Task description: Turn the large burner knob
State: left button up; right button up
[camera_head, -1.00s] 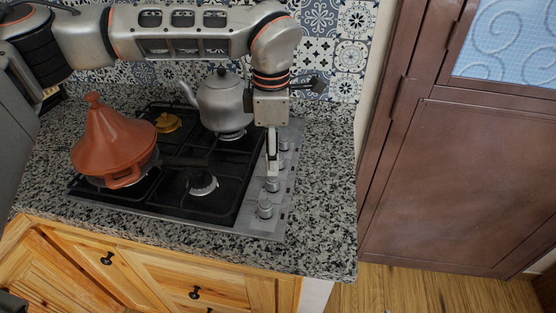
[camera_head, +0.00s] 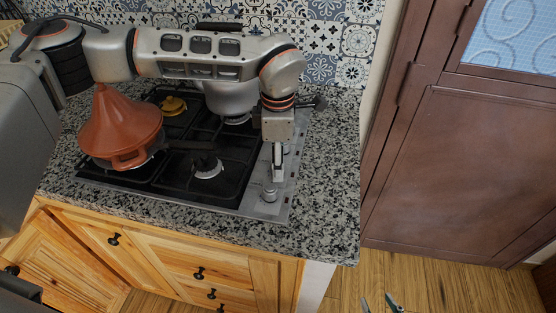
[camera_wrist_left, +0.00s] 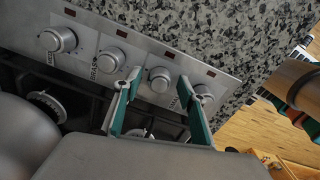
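The cooktop's control strip carries several silver knobs. In the left wrist view they form a row: far-left knob (camera_wrist_left: 58,39), second knob (camera_wrist_left: 110,60), third knob (camera_wrist_left: 160,79) and far-right knob (camera_wrist_left: 203,95). I cannot tell which is the large burner's. My left gripper (camera_head: 277,179) points down over the strip, just behind the front knob (camera_head: 269,193). In the left wrist view its teal fingers (camera_wrist_left: 160,80) are apart, with the third knob between their tips; contact is unclear. My right gripper (camera_head: 381,303) shows only its separated fingertips at the bottom edge, away from the cooktop.
An orange tagine (camera_head: 119,127) stands on the left burner. A grey kettle (camera_head: 232,99) stands at the back, partly behind my left arm. A small yellow pot (camera_head: 173,105) is behind the tagine. Bare granite counter (camera_head: 325,165) lies right of the cooktop.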

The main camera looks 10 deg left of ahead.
pick_arm(q)
jog(key=c, duration=1)
jog(key=shift+c, duration=0.2)
jog(key=shift+n, duration=0.4)
jog(key=n+b, duration=0.1)
jog(key=n, duration=0.3)
jog(key=shift+n, duration=0.3)
jog(key=n, duration=0.5)
jog(key=shift+n, duration=0.3)
jog(key=o, duration=1.1)
